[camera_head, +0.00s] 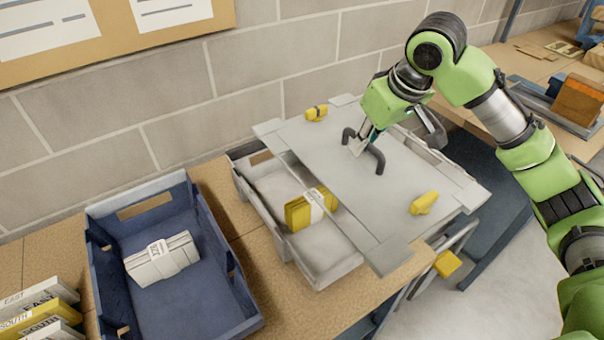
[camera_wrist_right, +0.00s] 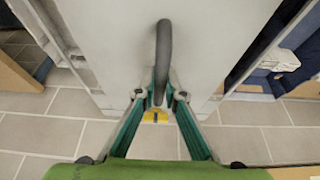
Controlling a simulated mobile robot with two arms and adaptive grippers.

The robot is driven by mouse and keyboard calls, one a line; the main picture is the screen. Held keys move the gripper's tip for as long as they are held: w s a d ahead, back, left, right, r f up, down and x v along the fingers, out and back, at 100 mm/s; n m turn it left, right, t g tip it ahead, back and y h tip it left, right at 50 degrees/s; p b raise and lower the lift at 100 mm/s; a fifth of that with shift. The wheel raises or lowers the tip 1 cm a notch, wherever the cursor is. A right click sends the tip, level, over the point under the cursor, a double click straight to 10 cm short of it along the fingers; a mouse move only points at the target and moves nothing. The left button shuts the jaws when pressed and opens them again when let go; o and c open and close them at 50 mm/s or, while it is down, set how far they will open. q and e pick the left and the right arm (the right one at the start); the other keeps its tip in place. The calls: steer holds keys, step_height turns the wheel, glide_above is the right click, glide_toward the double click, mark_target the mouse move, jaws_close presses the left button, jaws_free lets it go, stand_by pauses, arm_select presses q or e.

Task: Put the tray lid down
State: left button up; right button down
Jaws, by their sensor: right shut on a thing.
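The tray lid (camera_head: 330,165) is a flat pale grey plate with yellow clips near its ends and a dark bent handle (camera_head: 378,158). My right gripper (camera_head: 362,146) is shut on this handle; the handle (camera_wrist_right: 163,45) also shows between its green fingers in the right wrist view. The lid lies over the right part of the grey tray (camera_head: 325,272), leaving the tray's left side uncovered. I cannot tell whether lid and tray touch. A yellow banded bundle (camera_head: 297,213) lies in the tray, partly hidden by the lid. My left gripper is not in view.
A blue crate (camera_head: 228,328) holding a white banded bundle (camera_head: 165,262) stands left of the tray on the wooden bench (camera_head: 300,312). Several labelled files (camera_head: 40,318) stand at lower left. A brick wall (camera_head: 150,110) is behind. Another bench (camera_head: 465,110) is at the right.

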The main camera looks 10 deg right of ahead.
mark_target(323, 142)
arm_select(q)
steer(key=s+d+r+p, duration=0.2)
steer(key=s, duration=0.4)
arm_select(e)
steer(key=w+a, duration=0.1)
steer(key=w+a+f, duration=0.1)
steer(key=a, duration=0.1)
steer(key=w+a+f, duration=0.1)
steer(key=shift+w+a, duration=0.35)
steer(key=shift+w, duration=0.05)
steer(key=w+a+f, duration=0.1)
steer(key=w+a+f+p, duration=0.1)
steer(key=w+f, duration=0.1)
steer(key=shift+a, duration=0.15)
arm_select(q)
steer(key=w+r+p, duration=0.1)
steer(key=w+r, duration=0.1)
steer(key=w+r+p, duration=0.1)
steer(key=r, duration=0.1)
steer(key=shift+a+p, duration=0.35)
arm_select(e)
steer(key=a+x, duration=0.1)
steer(key=x, duration=0.7)
steer(key=shift+s, duration=0.3)
steer(key=shift+f, duration=0.4)
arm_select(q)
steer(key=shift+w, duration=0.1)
arm_select(e)
steer(key=shift+f, duration=0.15)
